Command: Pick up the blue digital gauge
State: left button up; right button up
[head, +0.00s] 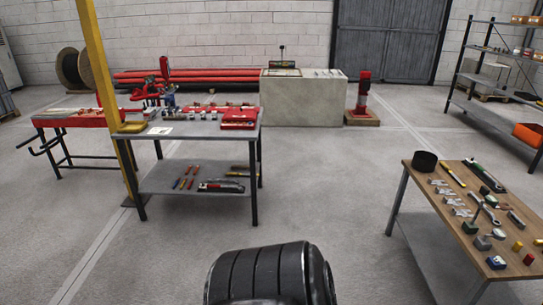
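A small blue item with a pale top (497,262) sits near the front edge of the wooden-topped table (415,185) at the right. It may be the blue digital gauge, but it is too small for me to read a display. Another small bluish thing (169,100) shows at the back of the grey workbench (200,130), and I cannot tell what it is. Neither of my grippers shows in the head view.
The wooden-topped table also holds a black round container (425,161), a green-and-black tool (484,177) and several metal fittings. A yellow post (104,80) stands by the grey workbench. Open concrete floor (330,190) lies between the two tables. Shelving (490,115) stands at the far right.

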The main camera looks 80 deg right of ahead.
aim_at(501, 265)
jog(key=z, duration=4.5)
jog(key=i+z, duration=0.1)
jog(key=z, duration=0.5)
